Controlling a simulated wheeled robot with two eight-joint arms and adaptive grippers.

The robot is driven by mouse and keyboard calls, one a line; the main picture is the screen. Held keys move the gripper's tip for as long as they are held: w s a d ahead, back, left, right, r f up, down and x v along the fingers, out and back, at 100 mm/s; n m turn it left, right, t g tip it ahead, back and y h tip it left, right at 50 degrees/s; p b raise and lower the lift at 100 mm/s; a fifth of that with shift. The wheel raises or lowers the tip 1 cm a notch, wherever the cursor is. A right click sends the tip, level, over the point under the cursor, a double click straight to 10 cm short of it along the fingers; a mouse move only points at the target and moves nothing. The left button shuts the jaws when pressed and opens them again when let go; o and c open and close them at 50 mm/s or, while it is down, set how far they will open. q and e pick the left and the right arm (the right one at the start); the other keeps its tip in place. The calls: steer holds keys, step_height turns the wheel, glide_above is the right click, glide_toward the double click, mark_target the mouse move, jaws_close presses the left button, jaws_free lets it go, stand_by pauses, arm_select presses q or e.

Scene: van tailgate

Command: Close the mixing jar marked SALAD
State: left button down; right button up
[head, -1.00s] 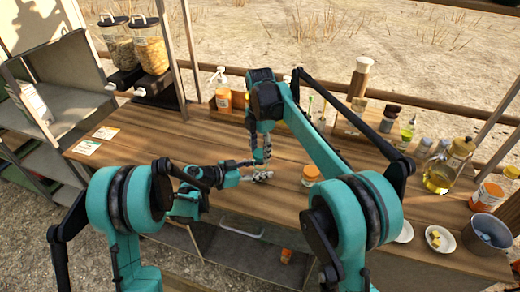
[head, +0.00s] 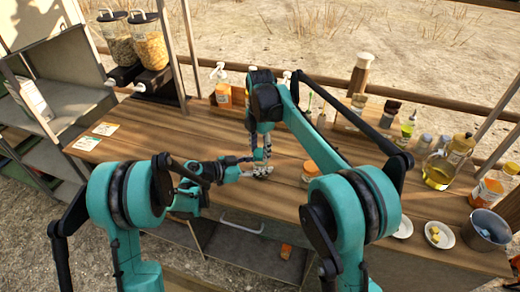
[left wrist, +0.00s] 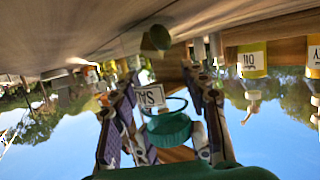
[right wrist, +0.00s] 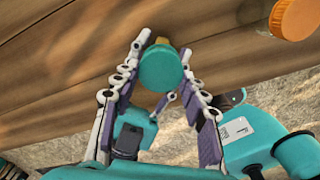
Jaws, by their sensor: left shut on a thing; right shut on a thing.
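The mixing jar (left wrist: 150,96), with a white label reading "SAL" in view, stands between the fingers of my left gripper (head: 255,171), which is shut on it. The left wrist view is upside down. A round teal lid (right wrist: 160,68) sits between the fingertips of my right gripper (head: 262,158), which is shut on it from above. The lid also shows beside the jar in the left wrist view (left wrist: 168,130). I cannot tell whether the lid is seated.
An orange-lidded jar (head: 311,171) stands right of my grippers. Bottles, an oil jug (head: 447,162), small plates (head: 439,236) and a metal pot (head: 487,229) crowd the right side. Two cards (head: 96,137) lie at the left. The counter between the cards and my grippers is clear.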

steer(key=shift+f, duration=0.55)
